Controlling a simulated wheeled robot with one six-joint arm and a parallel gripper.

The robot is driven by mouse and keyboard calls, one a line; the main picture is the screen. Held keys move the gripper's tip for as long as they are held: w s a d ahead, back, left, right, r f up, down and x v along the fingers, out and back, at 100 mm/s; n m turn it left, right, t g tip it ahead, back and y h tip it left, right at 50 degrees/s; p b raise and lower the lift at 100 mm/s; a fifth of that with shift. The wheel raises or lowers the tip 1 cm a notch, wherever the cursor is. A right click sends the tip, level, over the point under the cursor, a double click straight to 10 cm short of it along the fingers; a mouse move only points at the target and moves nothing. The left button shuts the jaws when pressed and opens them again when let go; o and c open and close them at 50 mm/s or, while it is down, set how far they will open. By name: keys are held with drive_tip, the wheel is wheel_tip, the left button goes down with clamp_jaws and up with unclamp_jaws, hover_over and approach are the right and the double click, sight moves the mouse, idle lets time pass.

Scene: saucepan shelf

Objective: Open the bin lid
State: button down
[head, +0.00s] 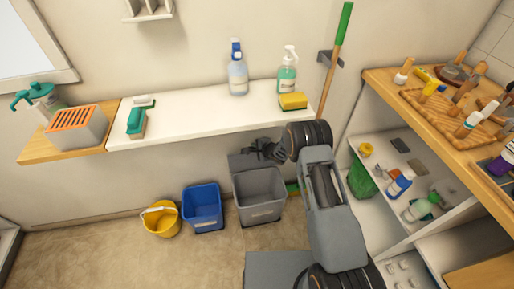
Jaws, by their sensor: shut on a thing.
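A grey bin (262,212) stands on the floor below the white shelf, right of the blue bin. Its grey lid (241,161) is raised at the back of the bin, and the bin's opening shows in front of it. My gripper (262,152) is at the lid's upper edge, shut on the lid. The dark fingers are small here, and my arm hides part of the lid's right side.
A blue bin (203,210) and a yellow bucket (160,219) stand to the left. The white shelf (205,125) with bottles runs just above. A shelving unit (381,201) with a green basket (360,183) stands close right. The floor in front is clear.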

drive_tip(key=c, duration=1.4)
unclamp_jaws()
drive_tip(key=shift+s+d+r, duration=0.1)
drive_tip(key=p+v, duration=0.2)
drive_tip(key=v, duration=1.1)
drive_tip(key=shift+s+d+r, duration=0.1)
drive_tip(key=shift+s+r, duration=0.05)
drive_tip(key=shift+s, duration=0.1)
